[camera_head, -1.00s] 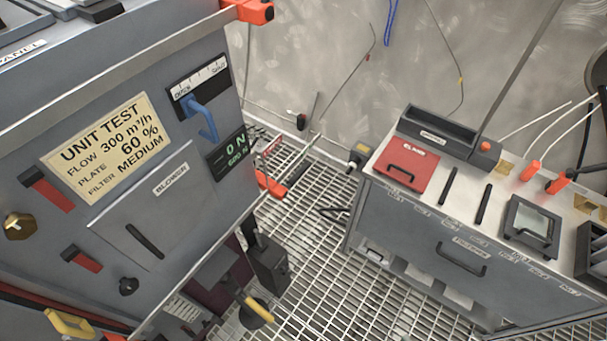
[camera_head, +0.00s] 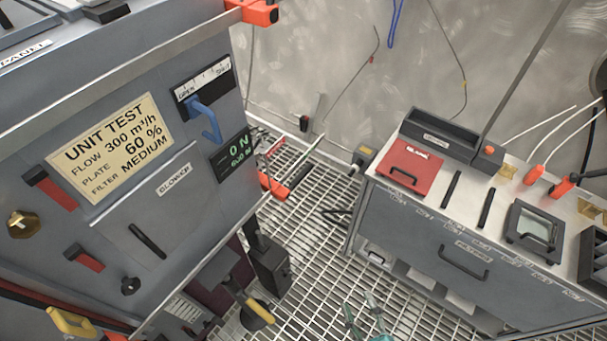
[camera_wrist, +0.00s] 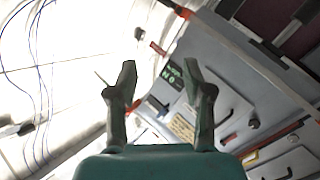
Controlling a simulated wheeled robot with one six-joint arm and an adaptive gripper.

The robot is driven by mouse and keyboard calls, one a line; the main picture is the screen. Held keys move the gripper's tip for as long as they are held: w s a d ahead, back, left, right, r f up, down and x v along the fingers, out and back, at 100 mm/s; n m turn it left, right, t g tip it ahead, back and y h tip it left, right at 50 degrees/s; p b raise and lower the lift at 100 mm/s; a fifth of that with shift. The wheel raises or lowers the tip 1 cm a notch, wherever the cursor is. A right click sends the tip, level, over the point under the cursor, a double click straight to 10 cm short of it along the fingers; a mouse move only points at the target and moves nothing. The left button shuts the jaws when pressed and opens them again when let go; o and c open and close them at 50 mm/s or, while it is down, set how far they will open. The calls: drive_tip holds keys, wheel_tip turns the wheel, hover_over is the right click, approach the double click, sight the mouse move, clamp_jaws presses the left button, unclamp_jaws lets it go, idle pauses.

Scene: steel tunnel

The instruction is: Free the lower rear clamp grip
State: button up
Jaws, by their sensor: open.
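The grey test unit (camera_head: 190,228) fills the left of the head view. An orange-red grip with a black end (camera_head: 272,186) sticks out low at its rear edge, and appears to be the lower rear clamp grip. A similar orange grip (camera_head: 258,12) sits at the unit's top rear corner. My gripper (camera_head: 360,306) shows at the bottom of the head view, right of the unit and apart from the low grip. In the wrist view my gripper (camera_wrist: 158,78) is open and empty, its fingers spread before the unit. I cannot tell which clamp the small orange parts there are.
A grey cabinet (camera_head: 410,232) with a red case (camera_head: 410,167) on top stands at the right. Open grating floor (camera_head: 320,245) lies between it and the unit. A blue handle (camera_head: 205,120) and a yellow-handled part (camera_head: 258,311) stick out from the unit's side.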

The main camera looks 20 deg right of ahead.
drive_tip(key=w+f+n+t+y, duration=0.1)
drive_tip(key=w+f+n, duration=0.15)
drive_tip(key=w, duration=0.55)
drive_tip(key=w+f+n+t, duration=0.1)
drive_tip(key=w+f+n, duration=0.1)
drive_tip(key=w+n, duration=0.35)
drive_tip(key=n+y, duration=0.3)
drive_tip(key=n, duration=0.2)
approach(303, 175)
drive_tip(key=shift+n, duration=0.3)
drive_tip(key=x, duration=0.3)
drive_tip(key=f+x, duration=0.1)
drive_tip(key=x, duration=0.6)
drive_tip(key=shift+w+d+f, duration=0.1)
drive_tip(key=shift+w+d, duration=0.1)
drive_tip(key=shift+w, duration=0.25)
clamp_jaws()
